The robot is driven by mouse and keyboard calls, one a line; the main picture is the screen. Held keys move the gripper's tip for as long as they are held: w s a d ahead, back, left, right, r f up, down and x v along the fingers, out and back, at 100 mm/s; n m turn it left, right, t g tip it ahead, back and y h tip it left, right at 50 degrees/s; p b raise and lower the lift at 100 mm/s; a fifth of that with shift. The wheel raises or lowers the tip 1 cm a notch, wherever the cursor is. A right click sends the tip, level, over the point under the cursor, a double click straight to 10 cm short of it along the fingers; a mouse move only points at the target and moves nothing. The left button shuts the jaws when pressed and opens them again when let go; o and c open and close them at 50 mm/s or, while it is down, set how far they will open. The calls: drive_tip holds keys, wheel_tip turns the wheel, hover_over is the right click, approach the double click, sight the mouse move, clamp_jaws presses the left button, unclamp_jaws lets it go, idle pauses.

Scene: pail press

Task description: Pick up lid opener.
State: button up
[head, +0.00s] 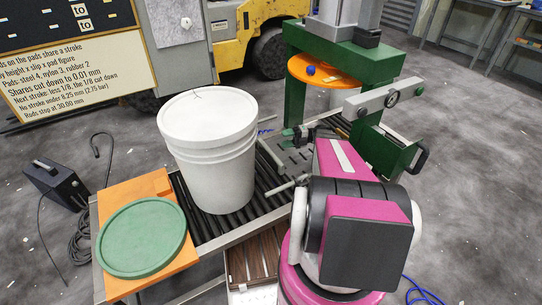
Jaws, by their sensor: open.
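No lid opener can be made out with certainty in the head view. My magenta arm rises in front of the press, and my gripper (308,132) is at its far end, small, dark and partly hidden by the arm. It is open, over the far end of the roller conveyor, close to the press. I see nothing held between its fingers, though the detail there is too small to be sure.
A lidded white pail (212,160) stands on the roller conveyor (262,203). A green round lid (142,238) lies on an orange board (150,187) at left. The green press (375,65) stands behind my arm. A brown slotted tray (254,258) sits below the conveyor.

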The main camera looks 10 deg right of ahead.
approach(270, 152)
drive_tip(key=shift+w+a+f, duration=0.35)
drive_tip(key=shift+a, duration=0.15)
drive_tip(key=shift+w+a+f, duration=0.4)
drive_tip(key=shift+a, duration=0.15)
drive_tip(key=shift+s+a+r, duration=0.1)
drive_tip(key=shift+a, duration=0.5)
drive_tip(key=shift+s+a+r, duration=0.1)
drive_tip(key=shift+a, duration=3.1)
clamp_jaws()
